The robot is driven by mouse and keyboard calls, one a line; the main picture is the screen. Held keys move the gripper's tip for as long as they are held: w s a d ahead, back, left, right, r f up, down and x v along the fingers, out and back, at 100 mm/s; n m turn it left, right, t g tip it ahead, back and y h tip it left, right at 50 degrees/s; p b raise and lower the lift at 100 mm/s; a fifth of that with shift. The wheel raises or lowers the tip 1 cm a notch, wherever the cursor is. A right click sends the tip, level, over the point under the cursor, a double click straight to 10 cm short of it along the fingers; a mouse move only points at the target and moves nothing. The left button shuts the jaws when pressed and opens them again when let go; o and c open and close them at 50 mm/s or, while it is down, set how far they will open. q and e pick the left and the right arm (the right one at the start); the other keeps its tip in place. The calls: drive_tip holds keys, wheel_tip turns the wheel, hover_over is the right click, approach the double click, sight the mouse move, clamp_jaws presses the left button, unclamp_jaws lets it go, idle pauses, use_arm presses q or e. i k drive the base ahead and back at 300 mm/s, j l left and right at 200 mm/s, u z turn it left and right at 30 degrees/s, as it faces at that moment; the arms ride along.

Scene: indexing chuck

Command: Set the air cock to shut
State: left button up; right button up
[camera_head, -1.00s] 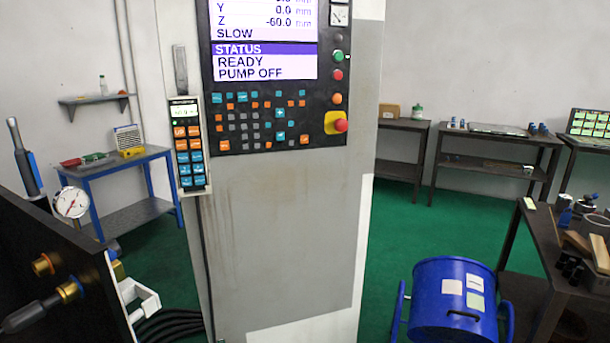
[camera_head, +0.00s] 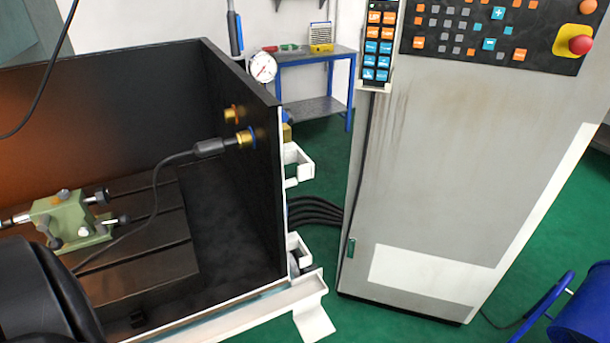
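A small blue and brass fitting (camera_head: 287,128) sits on the outer side of the machine's right wall, partly hidden by the wall's edge. It may be the air cock, but it is too small to tell, and its handle position cannot be read. On the inner face of that wall are two brass fittings, an upper one (camera_head: 232,113) and a lower one (camera_head: 245,137). A black plug (camera_head: 208,147) with a cable joins the lower one. A round dial gauge (camera_head: 263,67) stands at the wall's top edge. Neither of my grippers is in view.
The machine's dark enclosure (camera_head: 120,80) holds a green fixture (camera_head: 70,218) on a slotted bed. A grey control cabinet (camera_head: 450,150) stands to the right, with black hoses (camera_head: 318,212) running between. A blue table (camera_head: 325,57) is behind. Green floor (camera_head: 345,310) is open at the front.

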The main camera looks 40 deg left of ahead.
sight(291, 182)
drive_tip(key=i+l+u, duration=0.1)
drive_tip(key=u, duration=0.3)
drive_tip(key=i+l+u, duration=0.1)
drive_tip(key=u, duration=0.3)
drive_tip(key=l, duration=0.1)
